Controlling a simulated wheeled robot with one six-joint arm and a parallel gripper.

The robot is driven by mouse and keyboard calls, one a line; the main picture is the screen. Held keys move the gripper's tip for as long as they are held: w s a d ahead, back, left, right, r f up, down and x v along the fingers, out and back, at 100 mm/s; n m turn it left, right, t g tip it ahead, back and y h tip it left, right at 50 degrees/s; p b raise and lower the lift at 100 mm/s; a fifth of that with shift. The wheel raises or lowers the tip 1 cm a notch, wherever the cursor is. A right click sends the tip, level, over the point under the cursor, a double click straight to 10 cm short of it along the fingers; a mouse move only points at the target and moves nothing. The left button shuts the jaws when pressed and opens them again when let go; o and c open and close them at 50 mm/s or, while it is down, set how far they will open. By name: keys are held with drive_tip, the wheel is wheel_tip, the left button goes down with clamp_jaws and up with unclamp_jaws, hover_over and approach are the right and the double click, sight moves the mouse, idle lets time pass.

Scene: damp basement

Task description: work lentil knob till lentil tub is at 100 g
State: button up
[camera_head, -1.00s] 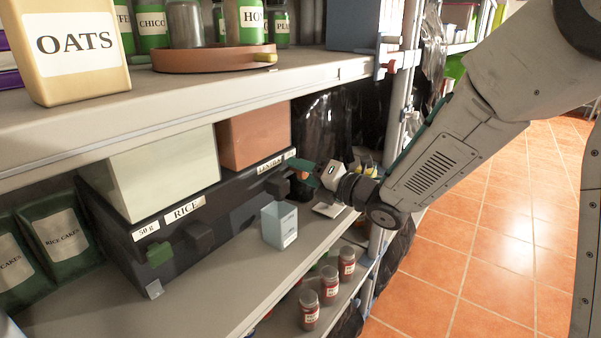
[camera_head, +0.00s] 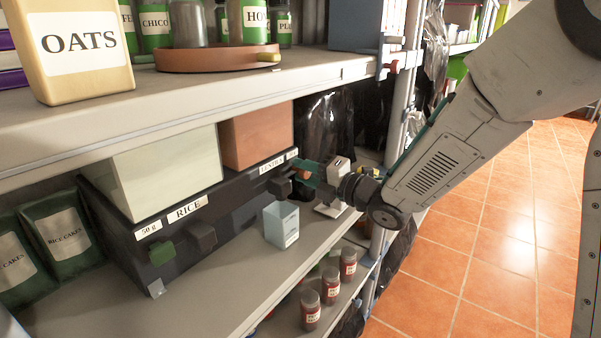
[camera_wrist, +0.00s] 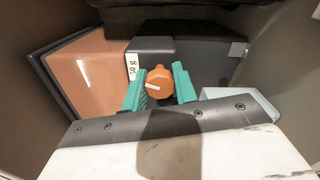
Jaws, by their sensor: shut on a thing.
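The lentil bin is an orange block (camera_head: 257,136) at the right of the dark dispenser, with a partly hidden lentil label below it; it also shows in the wrist view (camera_wrist: 92,72). The orange lentil knob (camera_wrist: 160,75) has a pale pointer mark and sits beside a "50 g" label. My gripper (camera_wrist: 159,90) has its green fingers shut on the knob, one on each side. In the head view my gripper (camera_head: 300,176) is at the dispenser's right end. The light blue tub (camera_head: 281,226) stands on the shelf in front of the dispenser, below the lentil outlet; its contents are hidden.
The rice bin (camera_head: 165,172) sits left of the lentil bin, with a green knob (camera_head: 160,253) below it. Several red-filled jars (camera_head: 331,285) stand on the lower shelf. The upper shelf (camera_head: 200,95) lies above my gripper. Tiled floor is clear at the right.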

drive_tip(key=m, duration=0.3)
drive_tip(key=shift+d+m, duration=0.15)
drive_tip(key=shift+m, duration=0.25)
drive_tip(key=m, duration=0.3)
drive_tip(key=shift+m, duration=0.3)
drive_tip(key=m, duration=0.6)
drive_tip(key=shift+m, duration=0.3)
drive_tip(key=o, duration=1)
drive_tip(key=shift+w, duration=0.1)
drive_tip(key=shift+c, duration=0.2)
drive_tip(key=v, duration=0.7)
drive_tip(key=shift+s+d, duration=0.3)
